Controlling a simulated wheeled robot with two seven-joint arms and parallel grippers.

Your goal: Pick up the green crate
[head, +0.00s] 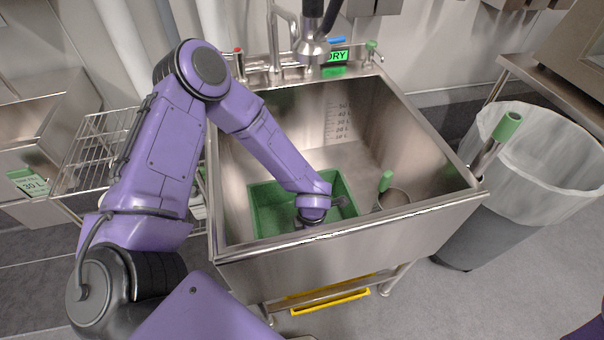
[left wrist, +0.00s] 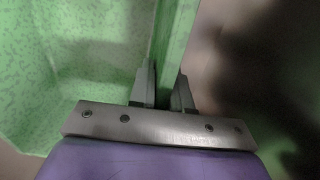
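The green crate (head: 268,208) sits inside the steel sink basin, toward its front left. My left arm reaches down into the sink from the left. In the head view my left gripper (head: 312,218) is at the crate's front side and its fingers are mostly hidden. In the left wrist view the two fingers (left wrist: 165,90) are close together, one on each side of the crate's thin green wall (left wrist: 174,45), and appear closed on it. The crate's inner faces (left wrist: 85,50) fill the left of that view. My right gripper is not in view.
The steel sink (head: 430,150) has high walls around the crate. A pot with a green handle (head: 386,181) stands right of the crate. A faucet (head: 312,48) hangs above the back rim. A lined bin (head: 545,175) stands at right, a wire rack (head: 100,145) at left.

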